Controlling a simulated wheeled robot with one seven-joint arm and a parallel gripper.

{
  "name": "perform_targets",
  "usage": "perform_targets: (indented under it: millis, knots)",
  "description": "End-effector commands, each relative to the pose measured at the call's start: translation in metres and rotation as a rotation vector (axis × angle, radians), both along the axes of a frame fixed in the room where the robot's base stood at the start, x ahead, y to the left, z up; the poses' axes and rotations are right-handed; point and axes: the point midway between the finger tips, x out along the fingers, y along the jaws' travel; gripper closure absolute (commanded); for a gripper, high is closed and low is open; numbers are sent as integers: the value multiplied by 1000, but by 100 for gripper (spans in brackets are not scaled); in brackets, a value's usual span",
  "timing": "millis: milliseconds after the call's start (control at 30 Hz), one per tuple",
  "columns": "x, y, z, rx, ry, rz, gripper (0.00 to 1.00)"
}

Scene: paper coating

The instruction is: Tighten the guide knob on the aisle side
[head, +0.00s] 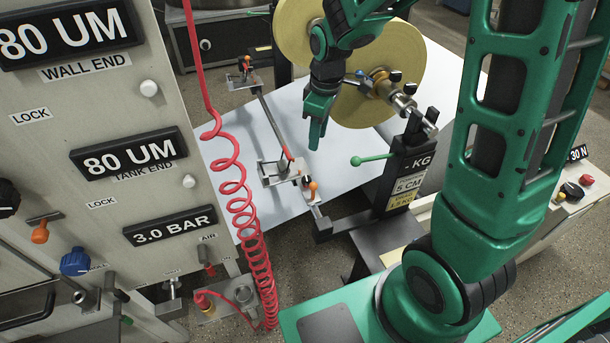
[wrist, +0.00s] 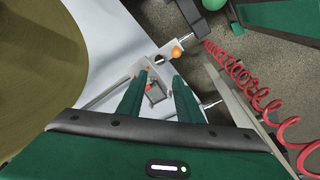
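Two edge guides sit along a thin metal rod (head: 270,122) over the white web (head: 235,170). The nearer guide has a small orange ball (head: 313,186) with a dark-and-silver part beside it; the orange ball also shows in the wrist view (wrist: 177,52). The far guide also has an orange part (head: 246,66). I cannot tell which guide is the aisle-side one. My gripper (head: 316,138) points down above the web, up and right of the nearer guide. In the wrist view its fingers (wrist: 159,78) are apart with nothing held; the orange ball lies beyond their tips.
A large tan roll (head: 402,58) stands behind my gripper. A black stand with a green lever (head: 372,159) is right of the nearer guide. A coiled red hose (head: 240,205) hangs left, before the grey control panel (head: 100,190). White web lies open between.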

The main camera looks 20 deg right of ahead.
Motion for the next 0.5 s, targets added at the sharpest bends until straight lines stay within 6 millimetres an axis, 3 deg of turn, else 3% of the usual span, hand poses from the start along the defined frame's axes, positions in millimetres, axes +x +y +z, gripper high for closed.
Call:
perform_targets:
  millis: [33, 200, 500]
  knots:
    - [8, 4, -16, -11, 29, 69, 68]
    - [27, 13, -55, -36, 86, 265, 68]
    - [37, 18, -84, -49, 121, 397, 68]
